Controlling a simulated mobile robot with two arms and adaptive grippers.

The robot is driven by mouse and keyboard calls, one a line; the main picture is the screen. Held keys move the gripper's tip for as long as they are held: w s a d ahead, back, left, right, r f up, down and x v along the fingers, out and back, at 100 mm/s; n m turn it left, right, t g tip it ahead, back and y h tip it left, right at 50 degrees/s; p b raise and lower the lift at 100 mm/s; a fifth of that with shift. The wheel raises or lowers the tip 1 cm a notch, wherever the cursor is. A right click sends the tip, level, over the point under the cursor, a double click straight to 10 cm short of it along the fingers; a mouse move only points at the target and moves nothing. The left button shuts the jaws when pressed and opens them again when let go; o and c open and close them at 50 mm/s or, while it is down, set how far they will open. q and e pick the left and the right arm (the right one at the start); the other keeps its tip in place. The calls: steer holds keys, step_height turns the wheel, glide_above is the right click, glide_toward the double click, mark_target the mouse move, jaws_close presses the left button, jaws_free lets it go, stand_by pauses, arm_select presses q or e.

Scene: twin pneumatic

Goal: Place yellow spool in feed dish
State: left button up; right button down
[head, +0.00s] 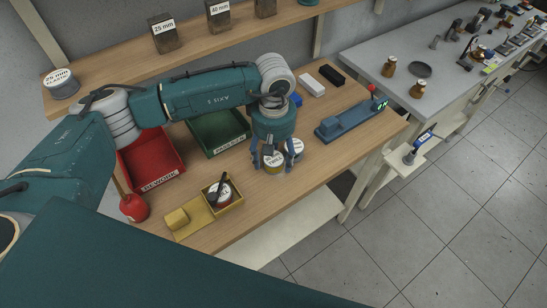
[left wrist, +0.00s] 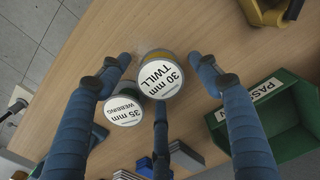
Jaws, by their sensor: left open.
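The yellow spool (head: 273,167), with a white top label, stands on the wooden bench; in the left wrist view its label (left wrist: 160,75) reads "30 mm TWILL". My left gripper (head: 270,160) is above it, fingers pointing down around it. In the left wrist view the gripper (left wrist: 160,80) is open, with fingers spread on both sides of the spool and a third below it; I cannot tell whether any touches. No dish is labelled as the feed dish; a round dark dish (head: 420,70) lies on the grey table. My right gripper is not in view.
A "35 mm WEBBING" spool (left wrist: 123,110) stands close beside the yellow one. A green bin (head: 218,131), a red rework bin (head: 152,160) and a yellow holder (head: 234,205) containing a labelled spool are nearby. A blue device (head: 350,121) stands to the right.

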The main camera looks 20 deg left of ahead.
arm_select(q)
steer(key=c, duration=1.4)
steer(key=shift+o, duration=0.2)
